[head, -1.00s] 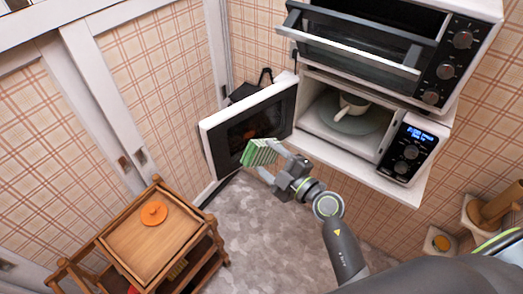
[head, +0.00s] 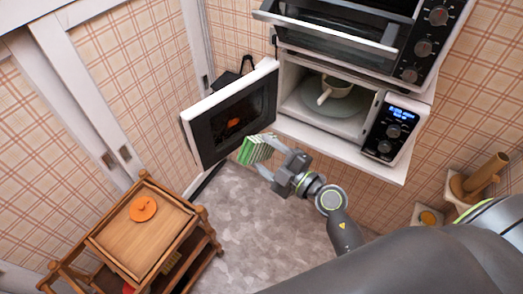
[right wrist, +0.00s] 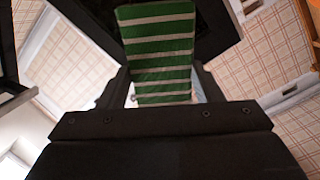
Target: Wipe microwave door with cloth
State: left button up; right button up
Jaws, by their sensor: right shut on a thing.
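The microwave (head: 334,148) is open, with its white-framed door (head: 200,137) swung out to the left. The door's dark window faces me. My right gripper (head: 262,156) is shut on a green and white striped cloth (head: 247,150), just in front of the lower right part of the door. I cannot tell whether the cloth touches the door. In the right wrist view the cloth (right wrist: 157,45) stands out between the fingers, with a dark surface behind it. My left gripper is out of view.
A white cup (head: 337,87) sits on the plate inside the microwave. An oven (head: 340,30) with its door ajar is above. A wooden cart (head: 125,245) with an orange round thing (head: 142,208) stands at lower left. The floor between is clear.

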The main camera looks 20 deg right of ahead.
jog(key=shift+w+a, duration=0.1)
jog(key=shift+w, duration=0.05)
dwell(0.3)
jog(key=w+a+h, duration=0.1)
jog(key=w+a, duration=0.3)
jog(key=w, duration=0.2)
jog(key=shift+w+m+t, duration=0.2)
jog(key=shift+m+t, duration=0.1)
jog(key=shift+x, duration=0.85)
dwell(0.6)
jog(key=shift+d, duration=0.15)
jog(key=shift+w+d, duration=0.35)
jog(key=shift+d, duration=0.55)
jog(key=shift+w+d, duration=0.35)
jog(key=shift+d, duration=0.55)
jog(key=shift+w, duration=0.15)
jog(key=shift+s+a, duration=0.3)
jog(key=shift+a, duration=0.55)
jog(key=shift+s+a, duration=0.3)
jog(key=shift+a, duration=0.5)
jog(key=shift+d+f, duration=0.1)
